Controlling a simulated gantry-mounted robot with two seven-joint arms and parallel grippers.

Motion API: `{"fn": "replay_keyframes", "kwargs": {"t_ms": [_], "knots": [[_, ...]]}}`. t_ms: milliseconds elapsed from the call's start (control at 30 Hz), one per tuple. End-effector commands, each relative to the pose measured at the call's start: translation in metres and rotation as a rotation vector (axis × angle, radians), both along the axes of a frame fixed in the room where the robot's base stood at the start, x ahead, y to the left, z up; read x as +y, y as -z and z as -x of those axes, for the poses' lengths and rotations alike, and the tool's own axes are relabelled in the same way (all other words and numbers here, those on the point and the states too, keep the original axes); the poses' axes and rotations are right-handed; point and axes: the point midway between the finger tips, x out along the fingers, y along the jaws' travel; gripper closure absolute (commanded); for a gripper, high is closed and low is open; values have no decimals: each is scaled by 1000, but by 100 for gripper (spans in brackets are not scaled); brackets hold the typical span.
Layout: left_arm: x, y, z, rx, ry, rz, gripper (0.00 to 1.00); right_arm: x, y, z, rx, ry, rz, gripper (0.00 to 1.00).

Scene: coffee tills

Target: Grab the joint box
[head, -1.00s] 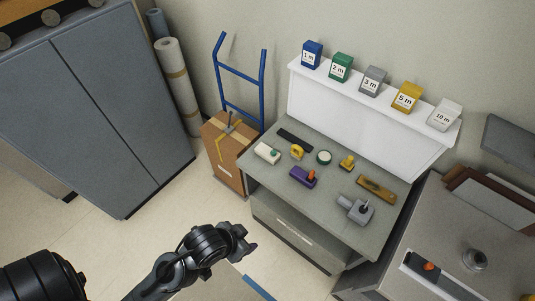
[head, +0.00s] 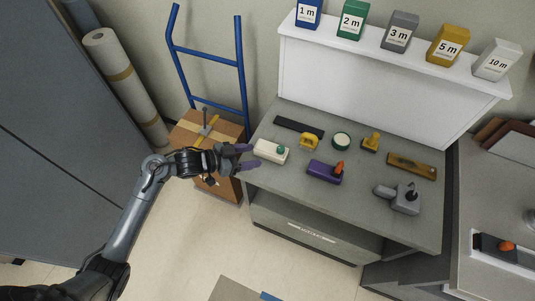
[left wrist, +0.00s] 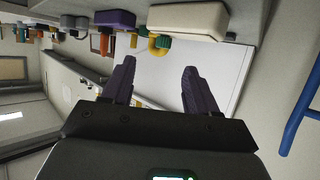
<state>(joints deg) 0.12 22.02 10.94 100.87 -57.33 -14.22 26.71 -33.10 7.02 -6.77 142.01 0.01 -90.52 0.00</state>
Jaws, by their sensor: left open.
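On the grey worktop (head: 345,222) lie several small devices. I cannot tell for sure which one is the joint box. A grey box with a round stub and dark knob (head: 405,200) lies at the right. A purple block with an orange knob (head: 322,172) lies between them. My left gripper (head: 247,157) is open and empty, just left of the white box and apparently apart from it. In the left wrist view, the white box (left wrist: 187,19) shows beyond the open fingers (left wrist: 159,70). My right gripper is out of view.
A blue hand truck (head: 207,55) with a carton (head: 225,187) stands left of the worktop, close to my left arm. A white shelf (head: 380,85) with labelled boxes rises behind.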

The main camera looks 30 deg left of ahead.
Motion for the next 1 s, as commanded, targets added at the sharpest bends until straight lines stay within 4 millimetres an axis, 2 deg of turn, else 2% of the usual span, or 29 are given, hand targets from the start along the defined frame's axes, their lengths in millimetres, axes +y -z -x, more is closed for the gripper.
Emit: {"fn": "replay_keyframes", "kwargs": {"t_ms": [300, 667, 1000], "knots": [[-23, 11, -32, -12, -1, 3, 41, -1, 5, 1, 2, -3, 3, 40], [-37, 18, -51, -13, -1, 2, 41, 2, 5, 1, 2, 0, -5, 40], [-58, 31, -81, -13, -1, 0, 41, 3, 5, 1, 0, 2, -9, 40]]}}
